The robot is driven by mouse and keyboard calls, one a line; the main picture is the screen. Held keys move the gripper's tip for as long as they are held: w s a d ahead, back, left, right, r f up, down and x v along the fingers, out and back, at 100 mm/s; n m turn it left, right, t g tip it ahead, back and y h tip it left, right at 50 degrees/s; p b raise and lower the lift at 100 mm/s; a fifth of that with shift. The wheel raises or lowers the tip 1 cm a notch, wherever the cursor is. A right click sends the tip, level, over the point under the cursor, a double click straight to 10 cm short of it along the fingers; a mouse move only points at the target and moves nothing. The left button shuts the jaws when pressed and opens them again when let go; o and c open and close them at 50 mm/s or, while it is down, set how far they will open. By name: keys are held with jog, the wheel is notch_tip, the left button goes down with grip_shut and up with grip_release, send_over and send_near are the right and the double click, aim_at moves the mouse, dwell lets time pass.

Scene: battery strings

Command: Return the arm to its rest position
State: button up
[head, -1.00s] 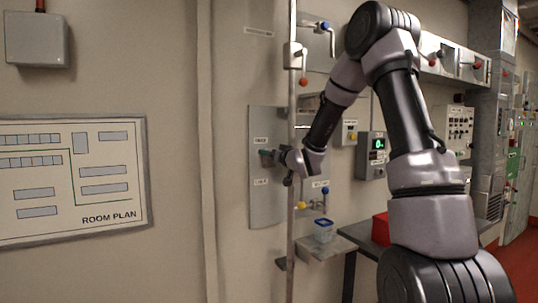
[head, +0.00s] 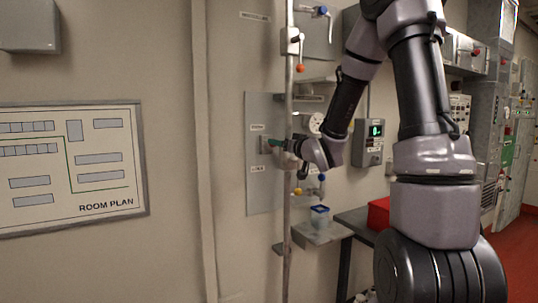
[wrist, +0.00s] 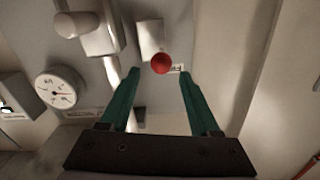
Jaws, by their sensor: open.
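My gripper (head: 274,143) is at the grey wall panel (head: 262,195) in the head view, beside the vertical pipe (head: 289,110). Only part of its green fingers shows there. In the wrist view its two green fingers (wrist: 160,73) are spread apart with nothing held between them. A red round knob (wrist: 161,63) shows beyond and between the fingertips; I cannot tell its distance from them. My arm is bent, with its top joint cut off by the upper edge of the head view.
A dial gauge (wrist: 60,88) is left of the fingers. Below my gripper, a shelf (head: 322,234) carries a blue-rimmed container (head: 319,217). A red box (head: 379,214) is on the bench. A display box (head: 369,142) hangs right of the forearm.

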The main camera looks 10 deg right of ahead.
jog(key=s+d+r+m+g+h, duration=0.2)
jog(key=s+d+h, duration=0.1)
jog(key=s, duration=0.3)
jog(key=s+d+r+m+g+h, duration=0.2)
jog(key=s+d+g+h, duration=0.1)
jog(key=s, duration=0.3)
jog(key=s+a+m+g+y, duration=0.1)
jog(key=s+g, duration=0.4)
jog(key=s, duration=1.6)
jog(key=shift+a+f+m+y, duration=0.2)
jog(key=shift+a+m+y, duration=0.1)
jog(key=shift+a+y, duration=0.6)
